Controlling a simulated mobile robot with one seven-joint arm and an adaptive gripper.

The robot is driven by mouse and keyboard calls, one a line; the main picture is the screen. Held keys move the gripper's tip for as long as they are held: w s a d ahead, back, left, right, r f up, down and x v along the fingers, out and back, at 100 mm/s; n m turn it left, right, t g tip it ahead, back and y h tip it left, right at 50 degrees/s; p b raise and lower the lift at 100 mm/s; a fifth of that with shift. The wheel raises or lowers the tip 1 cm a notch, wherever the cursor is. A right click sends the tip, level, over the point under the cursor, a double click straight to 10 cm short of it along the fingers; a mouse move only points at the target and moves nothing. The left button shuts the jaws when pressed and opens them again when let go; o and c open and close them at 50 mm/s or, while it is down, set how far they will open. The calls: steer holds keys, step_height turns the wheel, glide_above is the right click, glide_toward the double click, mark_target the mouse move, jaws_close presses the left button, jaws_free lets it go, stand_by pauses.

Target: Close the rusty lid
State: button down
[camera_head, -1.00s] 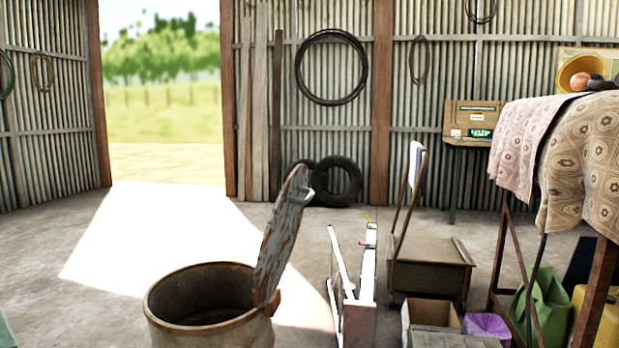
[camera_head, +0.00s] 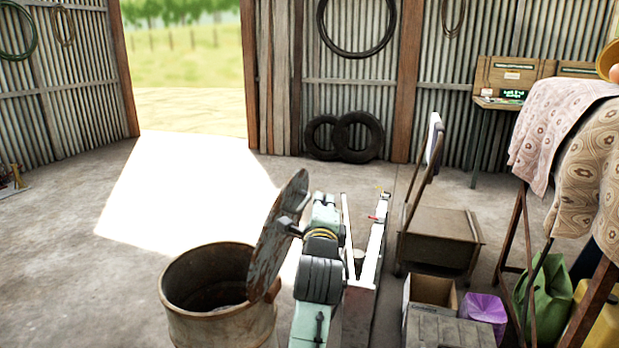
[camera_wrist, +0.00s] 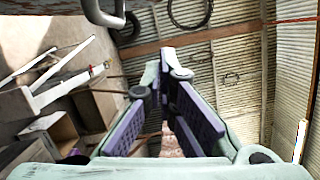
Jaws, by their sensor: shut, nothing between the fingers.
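The rusty lid (camera_head: 268,245) is a worn round plate standing steeply raised at the right rim of a rusty drum (camera_head: 222,325). The drum's mouth is uncovered. In the wrist view the lid's edge (camera_wrist: 45,6) crosses the top, with a grey bent metal handle (camera_wrist: 106,14) beneath it. My gripper (camera_wrist: 165,75) has pale green fingers with purple pads, shut with nothing held, below and right of the handle. In the head view my arm rises just right of the lid; its fingertips are hard to make out, and I cannot tell whether they touch the lid.
A white-edged frame (camera_head: 368,270) stands close to the right of my arm. The floor left of the drum is clear.

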steer(key=w+a+r+p, duration=0.1)
steer(key=w+a+p, duration=0.1)
steer(key=w, duration=0.6)
steer(key=shift+w+a+r, duration=0.15)
steer(key=shift+a+r, duration=0.05)
steer(key=shift+a, duration=0.4)
